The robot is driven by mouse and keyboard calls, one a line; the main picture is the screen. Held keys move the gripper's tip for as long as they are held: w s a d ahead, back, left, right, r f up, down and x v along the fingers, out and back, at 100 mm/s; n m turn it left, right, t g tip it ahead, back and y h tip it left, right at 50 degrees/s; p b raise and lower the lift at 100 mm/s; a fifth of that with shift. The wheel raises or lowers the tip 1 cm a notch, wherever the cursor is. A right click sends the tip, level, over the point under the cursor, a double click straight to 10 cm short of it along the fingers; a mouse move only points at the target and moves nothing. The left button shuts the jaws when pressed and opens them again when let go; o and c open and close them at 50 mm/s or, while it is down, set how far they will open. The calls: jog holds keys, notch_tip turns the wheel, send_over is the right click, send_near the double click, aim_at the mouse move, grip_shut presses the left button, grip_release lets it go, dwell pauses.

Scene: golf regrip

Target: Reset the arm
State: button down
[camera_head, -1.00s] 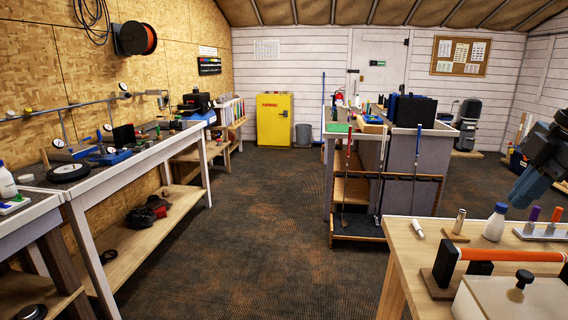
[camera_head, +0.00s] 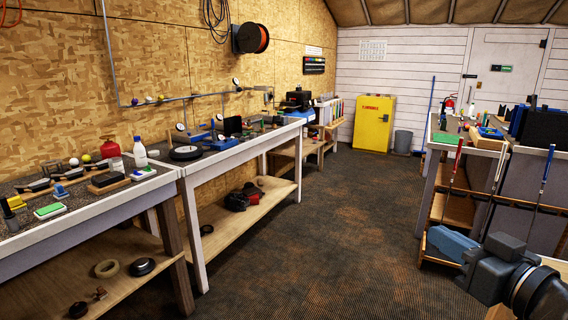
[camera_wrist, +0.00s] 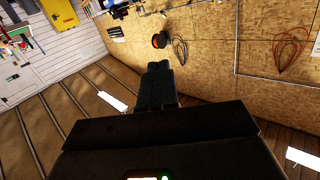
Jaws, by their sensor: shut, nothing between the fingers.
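The wrist picture is upside down, so the ceiling (camera_wrist: 75,118) fills the lower left. The fingers point toward the chipboard wall (camera_wrist: 215,70), apart from it, with nothing touching them.
A long workbench (camera_head: 228,150) with tools runs along the left wall. A nearer bench (camera_head: 95,215) holds bottles and small parts. The middle bench (camera_head: 470,150) with leaning golf clubs stands right. A yellow cabinet (camera_head: 373,123) is at the back. The carpeted floor (camera_head: 320,220) between is clear.

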jog(key=s+a+f+m+h, duration=0.3)
jog(key=s+a+f, duration=0.1)
jog(key=s+f, duration=0.4)
jog(key=s+a+f+m+h, duration=0.35)
jog(key=s+f, duration=0.35)
jog(key=s, duration=0.3)
jog(key=s+d+r+n+g+y, duration=0.1)
jog(key=s+n, duration=0.3)
jog(key=s, duration=1.7)
jog(key=shift+s+d, duration=0.4)
jog(key=shift+d, duration=0.3)
jog(key=shift+y, duration=0.25)
